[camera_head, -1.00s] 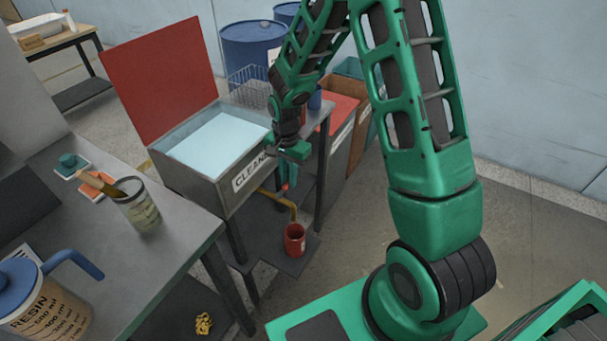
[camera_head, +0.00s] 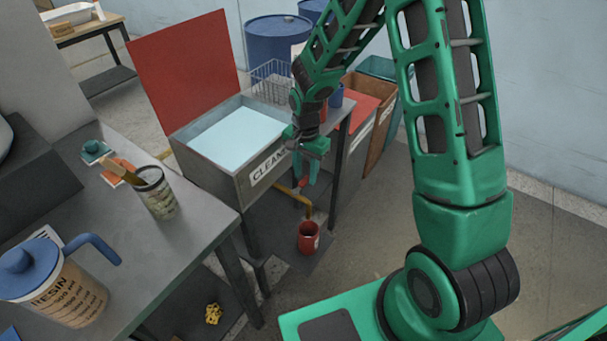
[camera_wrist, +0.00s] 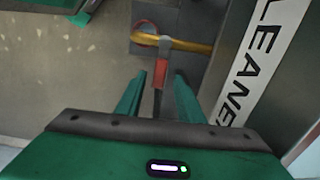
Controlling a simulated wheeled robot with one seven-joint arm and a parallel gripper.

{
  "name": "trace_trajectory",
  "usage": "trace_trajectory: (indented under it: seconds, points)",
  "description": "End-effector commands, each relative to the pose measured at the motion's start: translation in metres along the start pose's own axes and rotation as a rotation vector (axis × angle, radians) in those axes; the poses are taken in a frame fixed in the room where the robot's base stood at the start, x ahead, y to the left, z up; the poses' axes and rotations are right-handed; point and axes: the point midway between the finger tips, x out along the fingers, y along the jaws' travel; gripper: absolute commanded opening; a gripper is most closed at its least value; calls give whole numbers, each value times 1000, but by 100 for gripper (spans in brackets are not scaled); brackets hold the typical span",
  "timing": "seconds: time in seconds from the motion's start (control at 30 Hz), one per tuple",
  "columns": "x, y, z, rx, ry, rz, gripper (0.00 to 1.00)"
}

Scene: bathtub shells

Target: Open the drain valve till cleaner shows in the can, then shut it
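The grey cleaner tank (camera_head: 262,180) holds pale blue liquid, and its red lid stands open. A yellow drain pipe (camera_head: 294,197) comes out below its front; it also shows in the wrist view (camera_wrist: 190,45). The red valve lever (camera_wrist: 159,75) points from the pipe towards my gripper (camera_wrist: 158,92). My gripper is open, with one finger on each side of the lever and gaps visible. In the head view my gripper (camera_head: 308,172) is beside the tank front. The red can (camera_head: 308,238) stands upright below the pipe outlet. No flow is visible, and I cannot make out the can's contents.
A grey worktable (camera_head: 185,245) at the left holds a resin jug (camera_head: 70,290) and a brush pot (camera_head: 157,195). Yellow crumpled stuff (camera_head: 213,313) lies low under the worktable. Floor at right is clear.

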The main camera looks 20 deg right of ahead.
Motion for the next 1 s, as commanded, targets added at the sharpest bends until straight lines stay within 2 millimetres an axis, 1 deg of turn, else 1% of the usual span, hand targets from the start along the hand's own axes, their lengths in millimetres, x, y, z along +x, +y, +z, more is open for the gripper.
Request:
trace_trajectory:
  seconds: [0.17,0.3,0.5,0.7,1.0]
  points:
    - [-29,-1,-1,0,3,-5,34]
    - [-57,-1,-1,0,4,-6,34]
    - [-86,-1,-1,0,2,-4,34]
    - [-99,-1,0,-1,1,-3,34]
    - [-100,-1,0,-1,1,-2,34]
